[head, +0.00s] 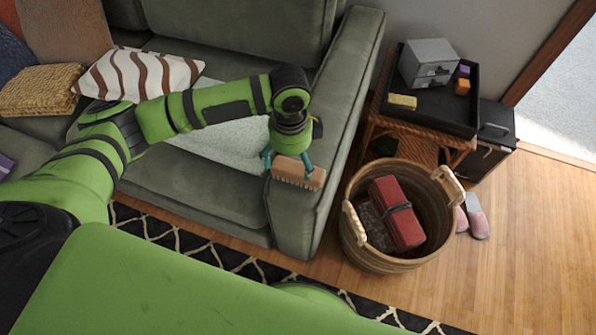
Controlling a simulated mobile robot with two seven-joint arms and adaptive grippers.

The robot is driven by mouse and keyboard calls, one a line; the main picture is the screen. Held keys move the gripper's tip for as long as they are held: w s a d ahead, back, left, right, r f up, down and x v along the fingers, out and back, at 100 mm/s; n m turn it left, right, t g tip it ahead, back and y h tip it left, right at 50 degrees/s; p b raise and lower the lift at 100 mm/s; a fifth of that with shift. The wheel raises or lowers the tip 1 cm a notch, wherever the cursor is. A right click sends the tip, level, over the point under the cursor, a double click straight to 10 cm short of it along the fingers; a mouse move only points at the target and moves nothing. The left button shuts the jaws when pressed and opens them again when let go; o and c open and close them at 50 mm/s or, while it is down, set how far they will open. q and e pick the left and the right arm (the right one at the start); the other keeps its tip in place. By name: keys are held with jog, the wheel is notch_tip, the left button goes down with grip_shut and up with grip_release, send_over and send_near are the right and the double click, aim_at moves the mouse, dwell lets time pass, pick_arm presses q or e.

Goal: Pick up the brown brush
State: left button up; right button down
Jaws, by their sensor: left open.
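The brown brush (297,173) has a light wooden back and pale bristles. It lies at the front of the green sofa's right armrest (338,110). My left gripper (286,160) comes down over the brush from above. Its teal fingers are open, one on the left end of the brush and one near its right part. I cannot tell whether the fingers touch it. My right gripper is not in view.
A wicker basket (358,240) with a red box (397,212) stands right of the armrest. Beyond it is a side table with a black tray (440,112). Pink slippers (477,215) lie on the wood floor. Bare floor (530,250) is at the right.

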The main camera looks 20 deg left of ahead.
aim_at(294, 171)
pick_arm(q)
jog(key=f, duration=0.4)
jog(key=shift+s+d+f, duration=0.2)
jog(key=shift+d+f, duration=0.1)
jog(key=shift+f, duration=0.05)
jog(key=c, duration=1.3)
jog(key=shift+r, duration=0.1)
jog(key=r, duration=0.4)
jog(key=shift+d+r, duration=0.2)
jog(key=d+r, duration=0.2)
jog(key=d, duration=0.1)
jog(key=d+r, duration=0.2)
jog(key=d, duration=0.2)
jog(key=d+r, duration=0.2)
jog(key=d, duration=0.2)
jog(key=shift+s+d+r, duration=0.15)
jog(key=shift+d+r, duration=0.05)
jog(key=shift+r, duration=0.05)
